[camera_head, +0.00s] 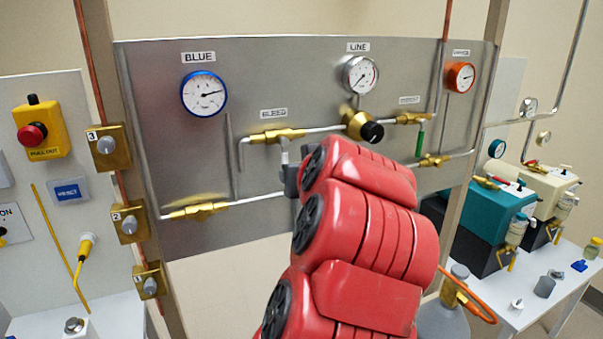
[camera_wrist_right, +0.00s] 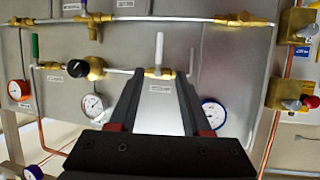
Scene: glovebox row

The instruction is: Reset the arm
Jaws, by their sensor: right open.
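My right arm reaches up to the steel gauge panel (camera_head: 190,130) in the head view. Its gripper (camera_head: 290,178) is partly hidden behind the arm there, just below the brass BLEED valve (camera_head: 277,136). In the right wrist view, which is upside down, the gripper (camera_wrist_right: 160,78) is open, its two dark fingers pointing at this valve (camera_wrist_right: 158,73). The valve's white lever (camera_wrist_right: 159,48) stands beyond the fingertips, in line with the gap. No object shows between the fingers; I cannot tell whether they touch the valve. My left gripper is not in view.
The panel carries a blue gauge (camera_head: 204,94), a LINE gauge (camera_head: 360,75), an orange gauge (camera_head: 460,76), a black knob (camera_head: 372,131) and a green-handled valve (camera_head: 420,143). A yellow stop box (camera_head: 41,130) is at left. Pumps (camera_head: 490,225) stand on a bench at right.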

